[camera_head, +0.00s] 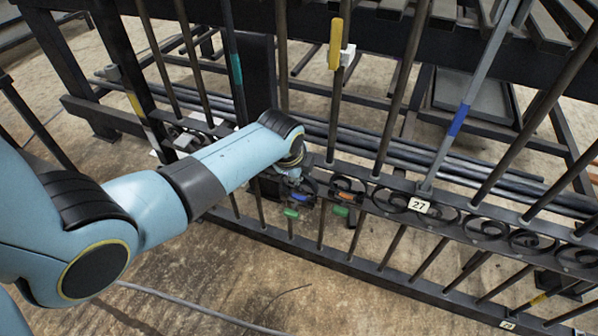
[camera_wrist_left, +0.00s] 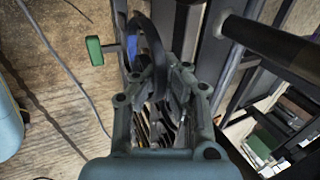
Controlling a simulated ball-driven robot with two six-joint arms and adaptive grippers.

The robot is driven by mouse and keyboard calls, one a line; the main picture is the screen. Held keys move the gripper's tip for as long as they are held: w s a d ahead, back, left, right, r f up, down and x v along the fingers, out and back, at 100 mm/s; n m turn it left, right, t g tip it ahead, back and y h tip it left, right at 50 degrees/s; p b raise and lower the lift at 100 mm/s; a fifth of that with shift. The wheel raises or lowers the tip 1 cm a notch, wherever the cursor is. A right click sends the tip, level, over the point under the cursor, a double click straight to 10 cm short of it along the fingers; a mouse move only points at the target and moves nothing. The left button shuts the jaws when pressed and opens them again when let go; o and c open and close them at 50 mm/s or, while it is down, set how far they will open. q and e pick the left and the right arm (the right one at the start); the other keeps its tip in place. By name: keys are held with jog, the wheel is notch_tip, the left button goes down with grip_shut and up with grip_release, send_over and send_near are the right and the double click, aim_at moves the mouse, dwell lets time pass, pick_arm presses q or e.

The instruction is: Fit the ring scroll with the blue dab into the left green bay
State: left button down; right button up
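My left gripper (camera_head: 294,180) is at the gate's scroll band, reaching in from the left. In the left wrist view its fingers (camera_wrist_left: 168,72) close around the lower part of a dark curved ring scroll (camera_wrist_left: 150,38). A blue dab (camera_wrist_left: 131,47) shows at the ring's left side. A green tab (camera_wrist_left: 95,50) stands just left of the ring; in the head view a green tab (camera_head: 290,213) hangs below the gripper. Whether the ring sits inside the bay is hidden by the gripper. My right gripper is not in view.
The dark gate's scroll band (camera_head: 470,226) runs right, with several scrolls and a "27" label (camera_head: 419,205). Metal racks stand behind; a cable (camera_head: 190,305) lies on the floor.

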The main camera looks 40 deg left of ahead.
pick_arm(q)
jog(key=shift+f, duration=0.1)
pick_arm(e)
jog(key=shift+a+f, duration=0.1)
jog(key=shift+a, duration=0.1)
pick_arm(q)
jog(key=shift+f, duration=0.25)
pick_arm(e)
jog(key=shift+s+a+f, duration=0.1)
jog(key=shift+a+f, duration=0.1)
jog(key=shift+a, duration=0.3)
pick_arm(q)
jog(key=shift+f, duration=0.1)
jog(key=c, duration=1.4)
grip_release()
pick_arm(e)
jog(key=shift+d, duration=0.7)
pick_arm(q)
jog(key=v, duration=1.2)
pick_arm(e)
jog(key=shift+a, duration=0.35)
